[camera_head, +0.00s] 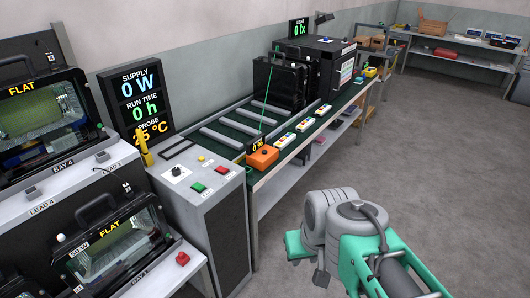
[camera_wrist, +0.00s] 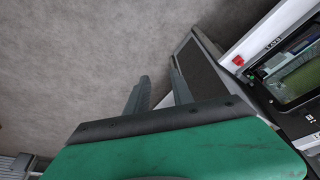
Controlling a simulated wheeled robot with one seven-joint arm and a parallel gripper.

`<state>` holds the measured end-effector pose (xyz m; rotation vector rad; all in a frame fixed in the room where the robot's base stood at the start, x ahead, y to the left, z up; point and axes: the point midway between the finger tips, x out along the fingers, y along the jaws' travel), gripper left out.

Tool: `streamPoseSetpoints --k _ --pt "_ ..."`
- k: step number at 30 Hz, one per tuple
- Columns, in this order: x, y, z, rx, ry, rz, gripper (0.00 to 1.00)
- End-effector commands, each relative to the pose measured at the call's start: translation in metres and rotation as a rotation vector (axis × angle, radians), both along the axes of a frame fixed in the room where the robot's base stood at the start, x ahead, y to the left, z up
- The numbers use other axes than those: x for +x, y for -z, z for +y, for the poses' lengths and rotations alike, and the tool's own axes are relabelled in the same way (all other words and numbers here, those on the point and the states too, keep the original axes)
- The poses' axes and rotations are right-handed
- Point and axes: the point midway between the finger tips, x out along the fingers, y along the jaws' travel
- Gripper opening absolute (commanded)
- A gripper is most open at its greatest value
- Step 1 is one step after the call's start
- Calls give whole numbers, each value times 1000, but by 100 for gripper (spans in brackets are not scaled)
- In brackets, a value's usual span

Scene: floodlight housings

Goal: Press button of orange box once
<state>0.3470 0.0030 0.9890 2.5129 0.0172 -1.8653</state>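The orange box (camera_head: 262,157) sits on the near end of the long green-topped bench, beside the grey control cabinet, in the head view. A small dark button (camera_head: 265,151) shows on its top, and a small display with yellow digits (camera_head: 256,143) stands just behind it. My gripper (camera_wrist: 158,84) shows in the wrist view with its two fingers apart and nothing visible between them. It hangs over grey floor, away from the orange box. The orange box does not show in the wrist view.
The grey control cabinet (camera_head: 212,225) has a knob and green and red buttons on top. Several white button boxes (camera_head: 284,140) line the bench edge beyond the orange box. Floodlight housings (camera_head: 115,243) stand at left. The grey floor (camera_head: 440,170) at right is clear.

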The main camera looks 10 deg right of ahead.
Motion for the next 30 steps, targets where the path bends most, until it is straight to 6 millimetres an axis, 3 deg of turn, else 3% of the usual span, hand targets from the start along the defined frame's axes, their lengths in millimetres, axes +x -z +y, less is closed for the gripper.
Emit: streamPoseSetpoints --k 10,30 --pt "0 0 0 0 0 0 0" --pt "0 0 0 0 0 0 0"
